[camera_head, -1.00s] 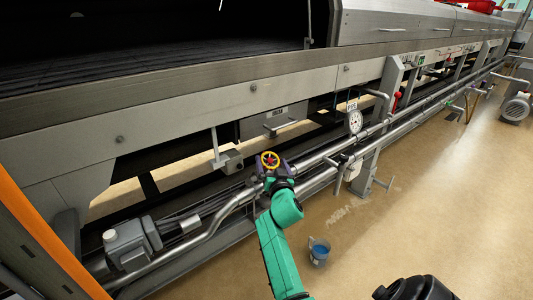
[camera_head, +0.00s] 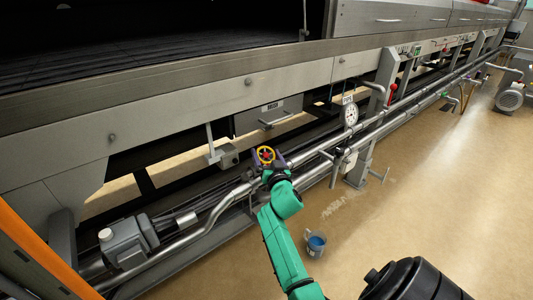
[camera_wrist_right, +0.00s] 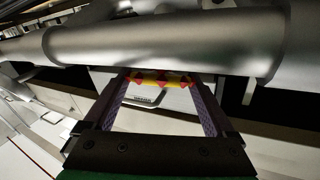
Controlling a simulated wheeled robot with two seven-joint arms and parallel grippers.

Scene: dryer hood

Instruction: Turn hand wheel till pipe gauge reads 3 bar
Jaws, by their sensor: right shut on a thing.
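The hand wheel (camera_head: 265,154) has a yellow rim and red inner parts, and stands at the pipe run under the machine. My right gripper (camera_head: 267,163) is at the wheel, its green arm reaching up from below. In the right wrist view, the dark fingers are shut on the sides of the yellow and red wheel (camera_wrist_right: 160,79), seen edge-on. The pipe gauge (camera_head: 351,115) is a round white dial under a small label, right of the wheel. Its needle and figures are too small to read. My left gripper is not in view.
Long metal pipes (camera_head: 213,217) run diagonally past the wheel. In the wrist view a thick pipe (camera_wrist_right: 170,45) crosses just beyond the fingertips. A grey motor unit (camera_head: 128,240) sits at lower left.

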